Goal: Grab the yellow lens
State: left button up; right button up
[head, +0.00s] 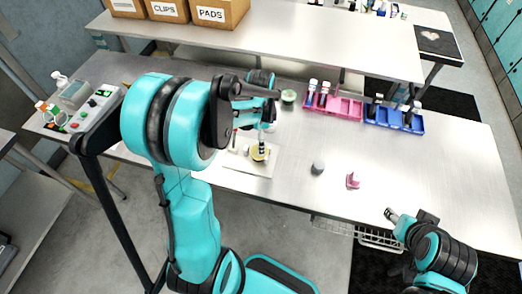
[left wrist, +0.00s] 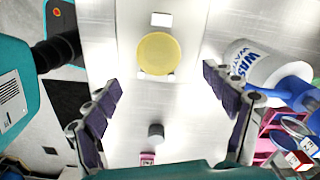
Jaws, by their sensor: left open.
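The yellow lens (head: 260,154) is a round, flat yellow disc lying on a pale tray (head: 237,171) on the table. It shows whole in the left wrist view (left wrist: 158,54), above the middle of the picture. My left gripper (left wrist: 161,82) is open and empty. Its fingers are spread to either side, and the lens lies beyond the gap between the fingertips, clear of both. In the head view my left arm hides much of the gripper, and a dark part overlaps the lens. My right gripper (head: 391,214) is over the table's front right, far from the lens; its jaws are too small to read.
A grey cylinder (head: 318,168) and a small pink piece (head: 352,181) stand right of the tray. A pink rack (head: 345,107) and a blue rack (head: 393,118) hold bottles behind. A wash bottle (left wrist: 250,68) lies near the right finger in the left wrist view. The table's right is clear.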

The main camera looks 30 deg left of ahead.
aim_at(254, 149)
pick_arm(q)
jog(key=f, duration=0.2)
jog(key=f+b, duration=0.1)
jog(key=f, duration=0.2)
jog(key=shift+s+a+f, duration=0.15)
jog(key=shift+a+f, duration=0.05)
jog(key=shift+f, duration=0.15)
jog(key=shift+c, duration=0.3)
jog(key=c, duration=1)
